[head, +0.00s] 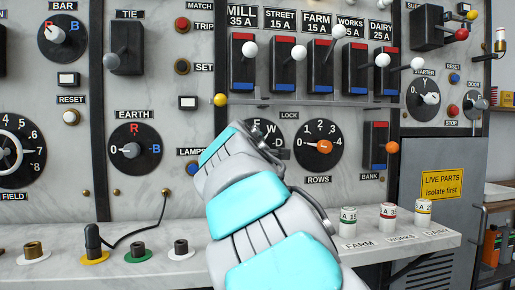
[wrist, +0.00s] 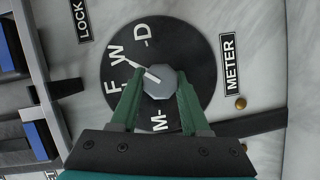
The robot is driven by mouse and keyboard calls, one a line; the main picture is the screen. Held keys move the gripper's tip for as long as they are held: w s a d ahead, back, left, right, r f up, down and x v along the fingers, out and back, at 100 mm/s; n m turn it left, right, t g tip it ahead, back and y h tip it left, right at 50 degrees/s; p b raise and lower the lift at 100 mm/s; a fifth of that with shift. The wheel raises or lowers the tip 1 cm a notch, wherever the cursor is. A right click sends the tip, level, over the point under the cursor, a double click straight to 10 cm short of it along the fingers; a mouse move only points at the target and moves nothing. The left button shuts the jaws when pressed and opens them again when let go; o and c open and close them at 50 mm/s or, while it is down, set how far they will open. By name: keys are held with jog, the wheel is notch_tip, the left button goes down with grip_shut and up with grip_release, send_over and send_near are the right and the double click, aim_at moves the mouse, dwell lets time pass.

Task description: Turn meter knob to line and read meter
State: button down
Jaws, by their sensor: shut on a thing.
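The meter knob (wrist: 160,84) is a grey octagonal knob on a black round dial (wrist: 190,55) lettered M, F, W and D, beside the METER label (wrist: 231,64). Its white pointer aims up-left in the wrist view, at about the W. My gripper (wrist: 158,88) has its two green fingers on either side of the knob, shut on it. In the head view my arm hides the gripper, the knob and most of this dial (head: 272,126); only its upper right shows, with part of an F, a W and a D. No meter face is seen in either view.
The ROWS dial (head: 320,145) is close right of my arm and the EARTH dial (head: 133,149) is to the left. Lever switches (head: 278,62) with white balls jut out above. A marble shelf (head: 380,240) with labelled plugs (head: 388,215) runs below.

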jog(key=shift+f, duration=0.15)
jog(key=shift+c, duration=1.9)
grip_release()
jog(key=shift+s, duration=0.1)
jog(key=s+r, duration=0.1)
jog(key=s, duration=0.6)
jog(key=shift+s+a+b, duration=0.25)
jog(key=shift+a+b, duration=0.1)
jog(key=shift+b, duration=0.05)
